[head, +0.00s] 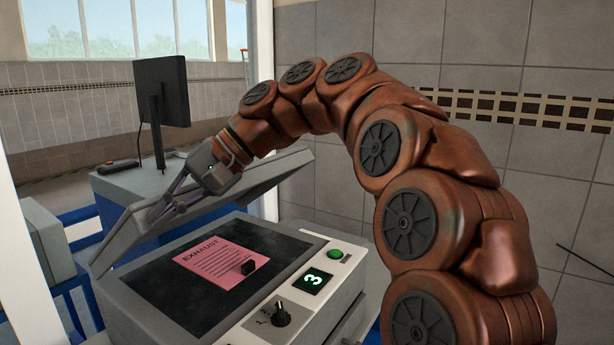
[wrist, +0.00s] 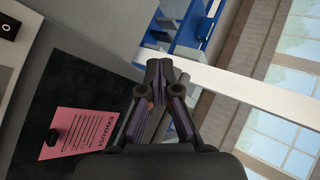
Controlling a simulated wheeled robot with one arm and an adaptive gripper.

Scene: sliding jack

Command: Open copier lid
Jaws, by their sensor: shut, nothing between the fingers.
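The grey copier lid (head: 276,172) stands raised and tilted over the back of the copier (head: 345,290), with the dark glass (head: 150,285) uncovered. A pink sheet headed EXHAUST (head: 215,262) lies on the glass with a small black block (head: 248,267) on it. The sheet also shows in the wrist view (wrist: 85,130). My gripper (head: 160,215) is at the left part of the lid, on its inner side above the glass. In the wrist view its fingers (wrist: 160,68) are together and empty. Whether they touch the lid cannot be told.
The copier's front panel has a green button (head: 335,254), a display showing 3 (head: 313,281) and a knob (head: 281,314). Behind stands a dark monitor (head: 161,92) on a grey surface. A white post (head: 25,230) is at left. A tiled wall (head: 330,185) closes the back right.

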